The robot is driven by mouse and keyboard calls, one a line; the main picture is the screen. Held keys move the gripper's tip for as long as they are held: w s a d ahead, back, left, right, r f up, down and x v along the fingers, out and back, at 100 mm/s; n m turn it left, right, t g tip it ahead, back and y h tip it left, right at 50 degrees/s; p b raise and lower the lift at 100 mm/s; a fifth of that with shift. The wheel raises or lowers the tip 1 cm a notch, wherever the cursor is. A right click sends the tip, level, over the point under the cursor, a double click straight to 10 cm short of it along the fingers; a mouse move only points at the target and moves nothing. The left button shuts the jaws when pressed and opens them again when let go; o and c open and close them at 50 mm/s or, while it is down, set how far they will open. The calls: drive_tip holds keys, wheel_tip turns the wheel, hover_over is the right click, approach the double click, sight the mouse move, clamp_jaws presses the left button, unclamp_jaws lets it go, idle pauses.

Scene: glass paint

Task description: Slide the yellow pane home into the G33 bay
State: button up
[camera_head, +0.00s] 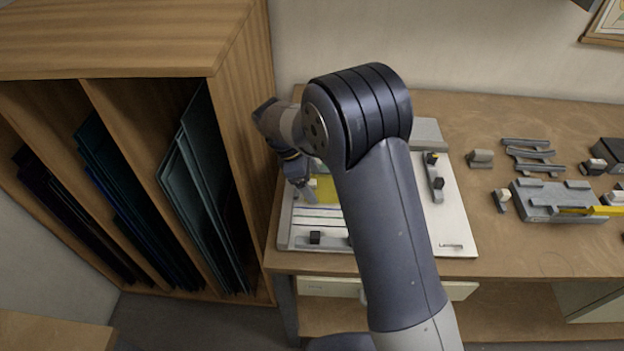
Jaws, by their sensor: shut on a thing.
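The yellow pane (328,190) lies on the white board (457,226) on the workbench, partly hidden behind my arm. My gripper (308,192) points down at the pane's left part and is shut on it; the fingertips are small, so the exact contact is hard to see. A small pale piece shows beside the fingers. Pale strips with coloured lines lie on the board just in front of the pane. No G33 marking can be read, and my arm hides the middle of the board, so I cannot tell how the pane sits in a bay.
A wooden rack (235,75) with dark and teal sheets (190,165) stands close on the left. Grey fixtures and a grey block (560,200) occupy the bench's right.

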drive_tip(key=shift+g, duration=0.4)
drive_tip(key=shift+s+d+f, duration=0.1)
drive_tip(key=shift+s+f, duration=0.2)
drive_tip(key=shift+f, duration=0.4)
drive_tip(key=shift+s+d+f, duration=0.1)
drive_tip(key=shift+s+f, duration=0.25)
drive_tip(key=shift+f, duration=0.35)
drive_tip(key=shift+s+d+f, duration=0.1)
drive_tip(key=shift+s+f, duration=0.2)
drive_tip(key=shift+f, duration=0.4)
idle(2.2)
drive_tip(key=shift+a, duration=0.15)
idle(1.0)
drive_tip(key=o, duration=0.9)
drive_tip(key=shift+o, duration=0.2)
drive_tip(key=shift+r, duration=0.1)
drive_tip(key=shift+w+a+r+p, duration=0.1)
drive_tip(key=shift+w+r+p, duration=0.1)
drive_tip(key=shift+r+p, duration=0.55)
drive_tip(key=shift+w+r+p, duration=0.25)
drive_tip(key=shift+r+p, duration=0.35)
drive_tip(key=shift+r, duration=0.3)
drive_tip(key=shift+w+a+r+p, duration=0.1)
drive_tip(key=shift+w+r+p, duration=0.1)
drive_tip(key=shift+r+p, duration=1.2)
drive_tip(key=shift+r, duration=0.55)
drive_tip(key=shift+w, duration=0.1)
